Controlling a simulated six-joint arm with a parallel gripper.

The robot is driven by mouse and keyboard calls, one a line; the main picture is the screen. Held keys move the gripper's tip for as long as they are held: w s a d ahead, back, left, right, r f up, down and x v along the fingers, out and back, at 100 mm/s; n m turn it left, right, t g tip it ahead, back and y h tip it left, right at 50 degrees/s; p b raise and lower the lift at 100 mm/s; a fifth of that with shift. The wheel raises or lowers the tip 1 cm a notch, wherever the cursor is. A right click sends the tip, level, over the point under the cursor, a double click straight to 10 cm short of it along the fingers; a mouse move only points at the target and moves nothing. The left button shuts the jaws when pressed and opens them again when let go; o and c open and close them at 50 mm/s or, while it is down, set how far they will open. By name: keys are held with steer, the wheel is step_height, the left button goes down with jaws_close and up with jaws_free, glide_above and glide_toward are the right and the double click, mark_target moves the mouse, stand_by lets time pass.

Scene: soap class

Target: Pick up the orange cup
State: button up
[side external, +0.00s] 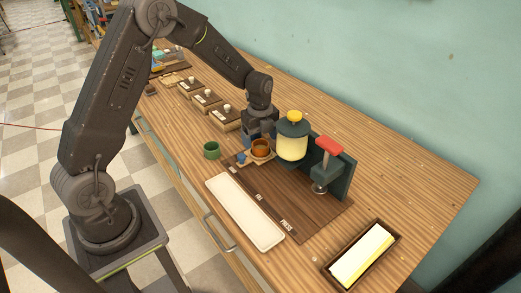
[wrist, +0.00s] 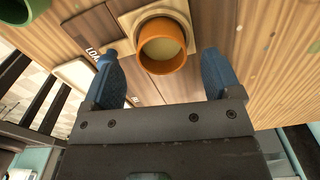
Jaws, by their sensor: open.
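The orange cup (side external: 260,148) stands upright on a small light wooden tile at the left end of the dark board, in the side external view. In the wrist view the orange cup (wrist: 162,47) shows its open top, with a pale inside. My gripper (wrist: 165,75) is open, with one blue finger on each side of the cup's line and the cup just beyond the fingertips. In the side external view my gripper (side external: 252,148) is low over the tile, right beside the cup, and partly hidden. I cannot tell whether a finger touches the cup.
A dispenser with a yellow cap (side external: 293,138) and a red-handled press (side external: 328,165) stand right of the cup. A green cup (side external: 212,150) stands to the left. A white tray (side external: 245,212) lies in front. Blocks with knobs (side external: 225,117) line the back left.

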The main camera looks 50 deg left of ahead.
mark_target(260, 145)
step_height(260, 145, down, 3)
steer(key=shift+w+f, duration=0.1)
steer(key=shift+f, duration=0.1)
steer(key=c, duration=1.1)
steer(key=shift+r, duration=0.1)
